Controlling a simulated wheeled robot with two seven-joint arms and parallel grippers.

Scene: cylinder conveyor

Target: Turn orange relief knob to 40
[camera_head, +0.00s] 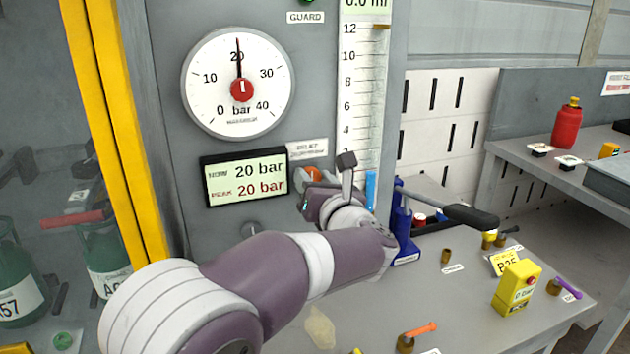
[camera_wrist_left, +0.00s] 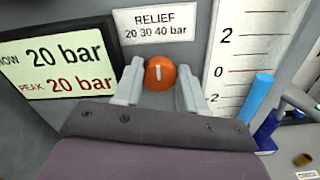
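The orange relief knob (camera_wrist_left: 159,73) sits under the RELIEF 20 30 40 bar label (camera_wrist_left: 155,23) in the left wrist view. Its white mark is close to upright. My left gripper (camera_wrist_left: 158,85) has its two fingers apart, one on each side of the knob; whether they touch it I cannot tell. In the head view the knob (camera_head: 313,174) shows only partly behind my left gripper (camera_head: 318,185). The dial gauge (camera_head: 238,84) points to 20. The display (camera_head: 245,177) reads NOW 20 bar and PEAK 20 bar. My right gripper is not in view.
A graduated level scale (camera_head: 364,95) stands right of the knob, with a blue tool (camera_head: 403,225) below it. A yellow box (camera_head: 517,287) and small labelled parts lie on the bench. Yellow posts (camera_head: 115,130) and a glass-fronted case stand at left.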

